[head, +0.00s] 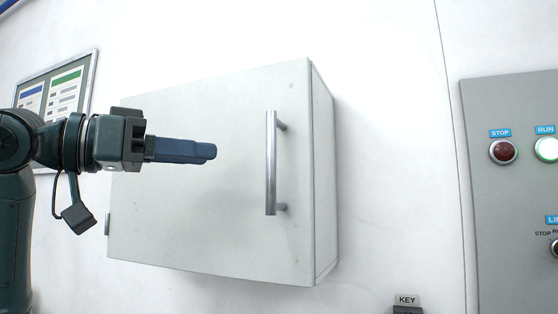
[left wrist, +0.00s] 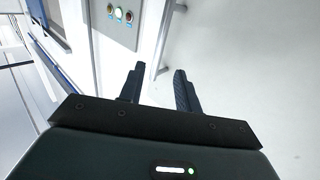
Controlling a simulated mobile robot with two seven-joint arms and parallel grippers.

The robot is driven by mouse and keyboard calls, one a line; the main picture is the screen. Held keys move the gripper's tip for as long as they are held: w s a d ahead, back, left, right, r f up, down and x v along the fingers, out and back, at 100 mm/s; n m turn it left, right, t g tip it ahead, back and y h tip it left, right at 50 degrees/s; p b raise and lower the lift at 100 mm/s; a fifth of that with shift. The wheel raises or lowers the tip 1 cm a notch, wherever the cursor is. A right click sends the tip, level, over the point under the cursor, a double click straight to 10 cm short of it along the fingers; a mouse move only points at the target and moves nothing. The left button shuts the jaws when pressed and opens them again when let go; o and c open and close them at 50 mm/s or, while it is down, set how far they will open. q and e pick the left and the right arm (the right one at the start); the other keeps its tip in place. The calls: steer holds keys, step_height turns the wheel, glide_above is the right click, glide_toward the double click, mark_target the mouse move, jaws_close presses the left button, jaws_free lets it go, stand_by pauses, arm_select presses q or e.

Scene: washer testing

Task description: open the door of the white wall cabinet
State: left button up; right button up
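The white wall cabinet (head: 325,180) hangs on the wall in the head view. Its door (head: 200,220) looks shut, with a vertical metal bar handle (head: 271,162) near the right edge. My left gripper (head: 212,152) is in front of the door, left of the handle and apart from it, with its fingers pointing right toward the bar. In the left wrist view the two fingers (left wrist: 157,88) stand apart with nothing between them, and the handle (left wrist: 164,42) shows beyond them. My right gripper is in neither view.
A grey control panel (head: 510,200) with a red STOP and a lit RUN button is on the wall to the right; it also shows in the left wrist view (left wrist: 112,22). A KEY label (head: 407,300) is at the bottom. A framed notice board (head: 85,75) hangs behind my left arm. Bare wall separates cabinet and panel.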

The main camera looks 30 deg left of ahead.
mark_target(271, 160)
arm_select(q)
steer(key=p+x, duration=0.3)
steer(key=x, duration=0.9)
steer(key=shift+f, duration=0.1)
jaws_close()
